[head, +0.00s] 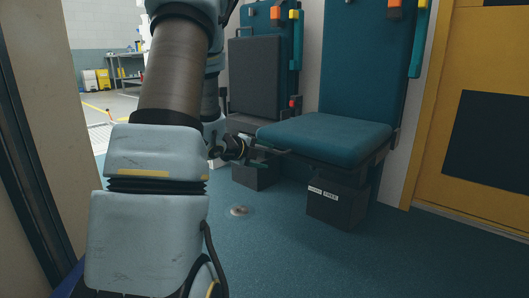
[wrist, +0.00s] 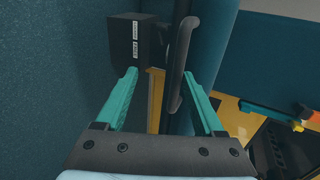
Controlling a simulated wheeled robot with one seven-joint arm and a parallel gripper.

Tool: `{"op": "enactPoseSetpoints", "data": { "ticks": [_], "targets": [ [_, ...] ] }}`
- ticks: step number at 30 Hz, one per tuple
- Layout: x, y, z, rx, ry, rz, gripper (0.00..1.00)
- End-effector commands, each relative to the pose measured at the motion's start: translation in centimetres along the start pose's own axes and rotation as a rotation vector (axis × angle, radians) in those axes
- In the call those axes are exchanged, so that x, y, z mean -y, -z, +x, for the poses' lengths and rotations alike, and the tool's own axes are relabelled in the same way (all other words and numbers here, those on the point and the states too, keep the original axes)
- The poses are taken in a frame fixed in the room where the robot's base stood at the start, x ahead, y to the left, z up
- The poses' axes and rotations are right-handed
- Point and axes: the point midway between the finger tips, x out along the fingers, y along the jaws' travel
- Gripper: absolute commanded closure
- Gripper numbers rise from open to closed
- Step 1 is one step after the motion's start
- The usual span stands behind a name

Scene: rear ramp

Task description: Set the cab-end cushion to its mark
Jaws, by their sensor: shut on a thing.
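The seat cushion nearest the yellow wall is a flat teal pad (head: 325,137), folded out level below its upright teal backrest (head: 367,50). My gripper (head: 278,151) is at the cushion's near left edge in the head view; its fingers are small and partly hidden there. In the wrist view my gripper (wrist: 160,74) has its teal fingers on either side of a dark bar handle (wrist: 175,85) and is shut on it. The cushion edge (wrist: 212,45) runs beside the handle. I cannot make out a mark on the cushion or frame.
A black box with white labels (head: 337,204) stands under the cushion. A second seat (head: 255,77), with a dark grey pad upright, is at the left behind my arm. A yellow wall (head: 480,100) closes the right side. The blue floor (head: 300,255) in front is clear except for a small round fitting (head: 239,211).

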Motion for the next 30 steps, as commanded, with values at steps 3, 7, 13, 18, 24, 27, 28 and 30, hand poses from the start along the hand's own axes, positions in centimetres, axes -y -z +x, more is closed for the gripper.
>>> {"op": "enactPoseSetpoints", "data": {
  "ticks": [3,7,13,18,24,27,28,30],
  "targets": [
    [-1.0,0.4,0.3,-0.007,-0.02,-0.004,0.71],
    [-0.9,0.4,0.2,-0.007,-0.02,-0.004,0.71],
    [-0.6,0.2,-1.1,-0.004,-0.019,-0.005,0.71],
    [-0.2,0.0,-4.4,0.002,-0.014,-0.005,0.71],
    [0.2,0.0,-8.2,0.001,-0.004,-0.003,0.71],
    [0.1,0.0,-9.6,0.002,-0.002,-0.002,0.71],
    [0.1,0.0,-9.9,0.001,-0.001,-0.001,0.71],
    [0.1,0.1,-10.4,0.0,0.0,0.0,0.71]
  ]
}}
